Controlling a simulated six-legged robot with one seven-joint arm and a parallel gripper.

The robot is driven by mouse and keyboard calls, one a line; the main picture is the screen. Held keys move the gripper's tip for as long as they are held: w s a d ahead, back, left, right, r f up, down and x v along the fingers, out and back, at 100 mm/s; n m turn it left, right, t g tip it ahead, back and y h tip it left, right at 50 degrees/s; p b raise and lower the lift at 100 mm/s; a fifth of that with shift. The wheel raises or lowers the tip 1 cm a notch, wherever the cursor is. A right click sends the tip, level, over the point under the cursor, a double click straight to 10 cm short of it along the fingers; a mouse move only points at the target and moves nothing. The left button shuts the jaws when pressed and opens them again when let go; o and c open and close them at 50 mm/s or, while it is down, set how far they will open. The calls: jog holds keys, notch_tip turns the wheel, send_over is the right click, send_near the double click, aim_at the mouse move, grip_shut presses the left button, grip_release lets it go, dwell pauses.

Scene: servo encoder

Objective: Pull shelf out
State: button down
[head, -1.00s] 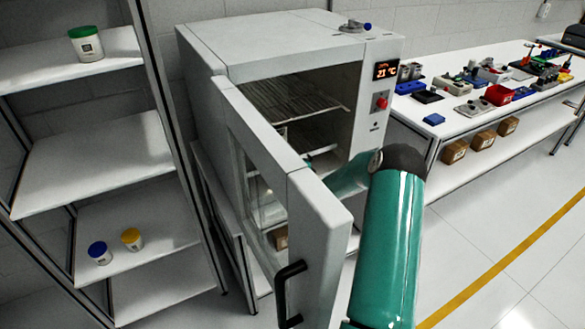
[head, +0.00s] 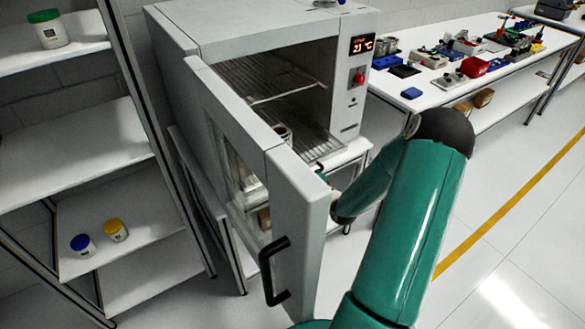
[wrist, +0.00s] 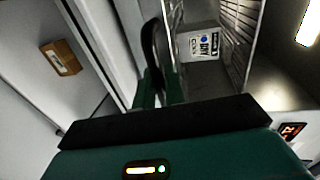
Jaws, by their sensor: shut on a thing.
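The oven (head: 260,40) stands with its door (head: 290,210) swung open toward me. Inside are an upper wire shelf (head: 262,78) and a lower wire shelf (head: 318,146), whose front reaches the oven's opening. A labelled white container (wrist: 200,43) stands by the wires of a rack (wrist: 238,40) in the wrist view. My gripper (wrist: 158,88) is shut at the base of a black loop (wrist: 150,42), which looks like a handle on the lower shelf. In the head view the fingertips are mostly hidden behind the door edge, just below the shelf front.
The door with its black handle (head: 270,272) stands close to the left of my forearm. A rack with jars (head: 115,230) is at left. A bench (head: 445,88) with tools and small bins is at right. The floor at right is clear.

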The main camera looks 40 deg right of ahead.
jog(key=v, duration=0.3)
jog(key=shift+f, duration=0.3)
jog(key=c, duration=1.6)
grip_release()
jog(key=shift+s, duration=0.1)
jog(key=v, duration=1.3)
jog(key=shift+s, duration=0.35)
